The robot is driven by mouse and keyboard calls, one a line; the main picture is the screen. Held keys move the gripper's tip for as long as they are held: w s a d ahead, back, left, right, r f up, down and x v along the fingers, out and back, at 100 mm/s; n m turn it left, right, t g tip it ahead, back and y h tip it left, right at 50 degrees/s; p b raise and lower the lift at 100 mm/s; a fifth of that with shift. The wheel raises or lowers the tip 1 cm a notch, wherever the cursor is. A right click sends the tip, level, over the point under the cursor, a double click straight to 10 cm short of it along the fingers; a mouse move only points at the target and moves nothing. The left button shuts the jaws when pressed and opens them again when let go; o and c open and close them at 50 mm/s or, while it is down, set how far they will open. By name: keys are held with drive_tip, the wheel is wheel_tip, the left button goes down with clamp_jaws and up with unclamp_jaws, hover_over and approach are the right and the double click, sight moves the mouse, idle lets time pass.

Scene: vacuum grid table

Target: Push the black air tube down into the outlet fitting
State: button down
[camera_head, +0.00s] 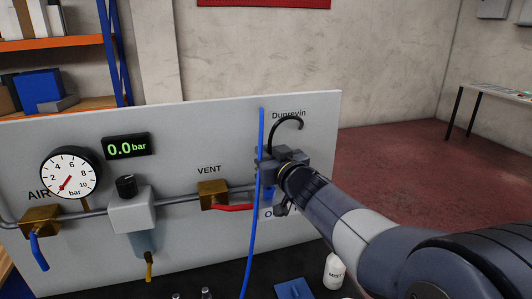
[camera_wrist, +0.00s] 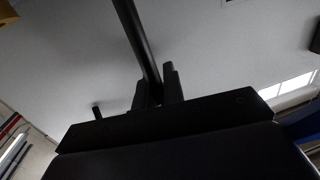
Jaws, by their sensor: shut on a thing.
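The black air tube (camera_head: 288,121) shows in the head view as a short hooked curve above my gripper (camera_head: 268,160), against the grey panel. In the wrist view the tube (camera_wrist: 137,38) runs from the top edge down between the two fingers of my gripper (camera_wrist: 157,90), which is shut on it. In the head view my gripper and arm cover the spot where the outlet fitting would be, above a partly hidden label starting with "O" (camera_head: 268,212). I cannot tell whether the tube's lower end touches the fitting.
A blue hose (camera_head: 254,215) hangs right beside my gripper. The panel (camera_head: 205,135) carries a gauge (camera_head: 70,172), a display reading 0.0 bar (camera_head: 127,146), a regulator (camera_head: 131,212) and a vent valve with a red lever (camera_head: 232,207). A white bottle (camera_head: 334,270) stands below my arm.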

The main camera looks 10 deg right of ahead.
drive_tip(key=shift+f+b, duration=0.9)
drive_tip(key=shift+f, duration=0.65)
idle(2.4)
drive_tip(key=c, duration=1.4)
unclamp_jaws()
drive_tip(key=shift+c, duration=0.2)
drive_tip(key=shift+s, duration=0.1)
drive_tip(key=v, duration=1)
drive_tip(key=shift+s+p, duration=0.3)
drive_tip(key=shift+d+r, duration=0.1)
drive_tip(key=shift+d, duration=0.05)
drive_tip(key=x, duration=1.1)
drive_tip(key=shift+b, duration=0.3)
drive_tip(key=shift+r+p, duration=0.3)
drive_tip(key=shift+r, duration=0.05)
